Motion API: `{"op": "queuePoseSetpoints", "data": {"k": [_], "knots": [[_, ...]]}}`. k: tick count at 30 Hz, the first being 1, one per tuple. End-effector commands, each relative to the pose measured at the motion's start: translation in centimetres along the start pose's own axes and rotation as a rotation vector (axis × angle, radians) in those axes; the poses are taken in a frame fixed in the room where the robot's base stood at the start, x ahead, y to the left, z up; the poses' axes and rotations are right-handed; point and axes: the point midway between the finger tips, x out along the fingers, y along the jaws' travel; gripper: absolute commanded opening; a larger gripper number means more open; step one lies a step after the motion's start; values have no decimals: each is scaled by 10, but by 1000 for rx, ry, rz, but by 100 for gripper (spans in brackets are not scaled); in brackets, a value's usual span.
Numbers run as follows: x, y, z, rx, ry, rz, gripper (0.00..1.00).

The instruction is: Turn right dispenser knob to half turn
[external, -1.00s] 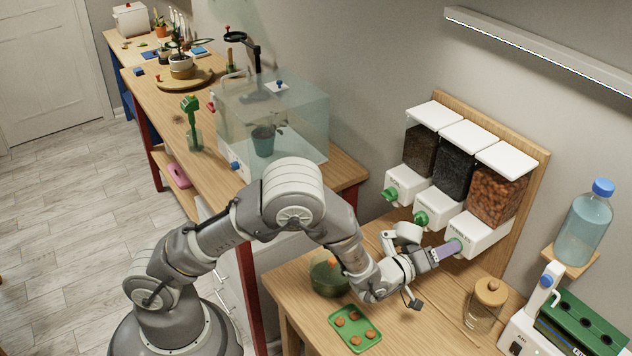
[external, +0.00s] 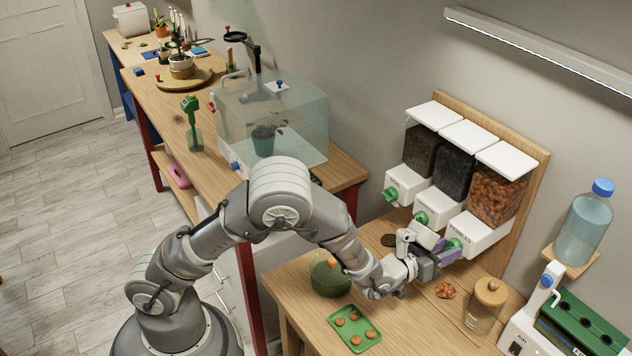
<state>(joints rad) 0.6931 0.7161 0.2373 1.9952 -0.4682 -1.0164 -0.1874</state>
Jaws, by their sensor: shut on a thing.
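The right dispenser (external: 497,197) is a clear bin of orange-brown pellets with a white lid and a white lower housing. Its green knob (external: 454,244) sits on the front of the housing. My gripper (external: 446,251) is shut on this knob, with purple fingers on either side of it. The fingers and wrist hide part of the knob, so its exact angle is hard to tell. A small pile of orange-brown pellets (external: 445,290) lies on the table below the dispenser.
A corked jar (external: 483,305) stands right of the pellets. A green tray (external: 355,329) and a dark green pot (external: 331,278) stand left of my wrist.

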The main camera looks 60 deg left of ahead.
Motion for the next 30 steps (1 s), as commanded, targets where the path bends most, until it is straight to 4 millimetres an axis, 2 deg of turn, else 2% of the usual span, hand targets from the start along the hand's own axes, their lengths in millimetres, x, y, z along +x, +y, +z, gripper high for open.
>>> {"op": "queuePoseSetpoints", "data": {"k": [30], "knots": [[0, 5, -2, 957, -71, -103, 10]]}}
